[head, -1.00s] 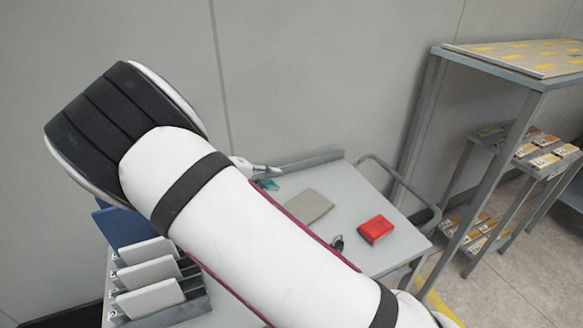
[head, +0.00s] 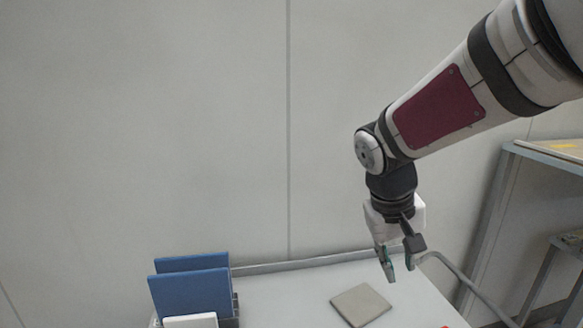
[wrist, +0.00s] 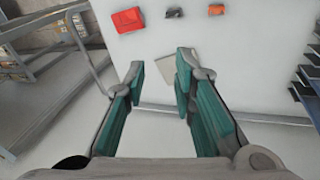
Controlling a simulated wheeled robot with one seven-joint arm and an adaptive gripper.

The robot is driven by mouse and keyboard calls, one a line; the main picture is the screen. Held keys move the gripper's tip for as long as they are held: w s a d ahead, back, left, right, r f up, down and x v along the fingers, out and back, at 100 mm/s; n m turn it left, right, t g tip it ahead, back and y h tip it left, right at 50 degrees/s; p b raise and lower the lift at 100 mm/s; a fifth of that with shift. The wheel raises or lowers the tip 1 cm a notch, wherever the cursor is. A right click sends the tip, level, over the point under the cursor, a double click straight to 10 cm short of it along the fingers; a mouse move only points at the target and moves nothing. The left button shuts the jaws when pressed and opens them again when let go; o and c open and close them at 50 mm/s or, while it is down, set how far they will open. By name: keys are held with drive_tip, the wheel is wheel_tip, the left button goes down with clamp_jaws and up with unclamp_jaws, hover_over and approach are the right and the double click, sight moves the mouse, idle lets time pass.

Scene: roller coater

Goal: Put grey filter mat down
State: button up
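The grey filter mat (head: 361,305) is a thin, light grey-beige square lying flat on the pale cart top (head: 280,290) in the head view. In the wrist view the mat (wrist: 166,68) shows partly between and beyond the fingertips, with its right part hidden by a finger. My gripper (head: 400,273) hangs pointing down, up and to the right of the mat in the head view. Its teal-padded fingers are apart, and nothing is held between them in the wrist view (wrist: 161,68).
A rack with blue plates (head: 192,293) and a white one stands at the cart's left. A red box (wrist: 128,20), a small dark item (wrist: 174,12) and an orange box (wrist: 216,9) lie on the cart. A shelf (head: 545,160) stands to the right.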

drive_tip(key=s+r+t+y, duration=0.1)
drive_tip(key=s+r+t, duration=0.1)
drive_tip(key=s, duration=0.6)
drive_tip(key=s+r+t+y, duration=0.1)
drive_tip(key=s+r, duration=0.3)
drive_tip(key=s, duration=0.5)
drive_tip(key=shift+r+m+t+y, duration=0.2)
drive_tip(key=shift+m+t+y, duration=0.15)
drive_tip(key=shift+y, duration=0.25)
drive_tip(key=shift+s+a, duration=0.1)
